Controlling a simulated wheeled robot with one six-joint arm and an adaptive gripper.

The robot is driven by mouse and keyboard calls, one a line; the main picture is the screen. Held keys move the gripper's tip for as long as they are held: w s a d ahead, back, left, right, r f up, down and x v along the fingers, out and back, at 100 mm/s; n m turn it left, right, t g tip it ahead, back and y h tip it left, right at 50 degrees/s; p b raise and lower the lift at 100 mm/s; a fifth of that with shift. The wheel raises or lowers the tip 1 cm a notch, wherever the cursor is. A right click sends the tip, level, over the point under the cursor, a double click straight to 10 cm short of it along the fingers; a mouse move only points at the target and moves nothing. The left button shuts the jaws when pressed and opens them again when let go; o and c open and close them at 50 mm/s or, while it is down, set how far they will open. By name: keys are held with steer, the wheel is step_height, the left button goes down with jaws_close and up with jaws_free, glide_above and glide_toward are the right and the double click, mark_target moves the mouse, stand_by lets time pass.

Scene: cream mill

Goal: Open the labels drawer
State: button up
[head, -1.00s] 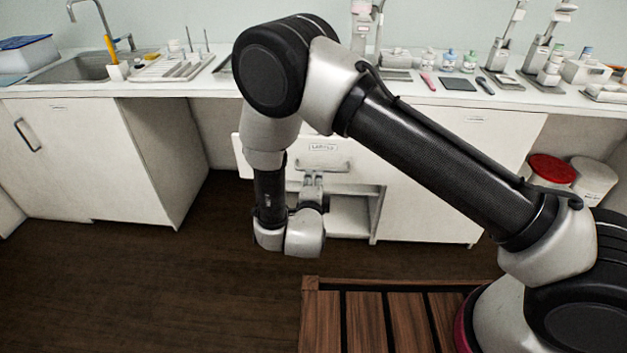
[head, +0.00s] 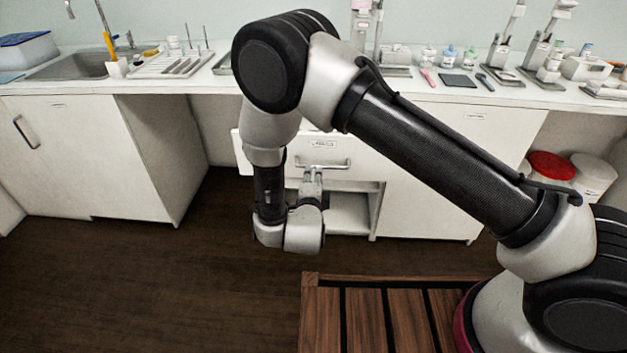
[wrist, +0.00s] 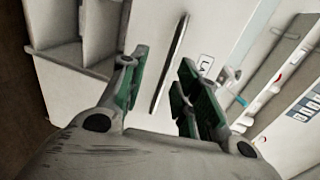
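The labels drawer (head: 370,160) has a white front with a small label plate and a bar handle (head: 340,163), under the counter behind my arm. My gripper (head: 313,172) is in front of it at the handle. In the wrist view my gripper (wrist: 160,85) is open, with dark green pads. The handle bar (wrist: 170,62) runs lengthwise between the fingertips, with gaps visible on both sides. The label plate (wrist: 205,62) shows beside the right finger.
Open shelf compartments (head: 348,215) lie below the drawer. The white counter (head: 415,90) above holds bottles and instruments. A wooden slatted platform (head: 310,320) is in front, beneath my arm. A red-lidded tub (head: 552,166) stands at the right. Dark floor at the left is free.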

step_height(320, 180, up, 10)
stand_by(0.5)
step_height(320, 180, down, 9)
steer(key=s+d+n, duration=0.1)
steer(key=s+d, duration=0.1)
steer(key=shift+m, duration=0.5)
steer(key=x, duration=0.8)
steer(key=shift+w+r, duration=0.2)
steer(key=shift+r, duration=0.1)
jaws_close()
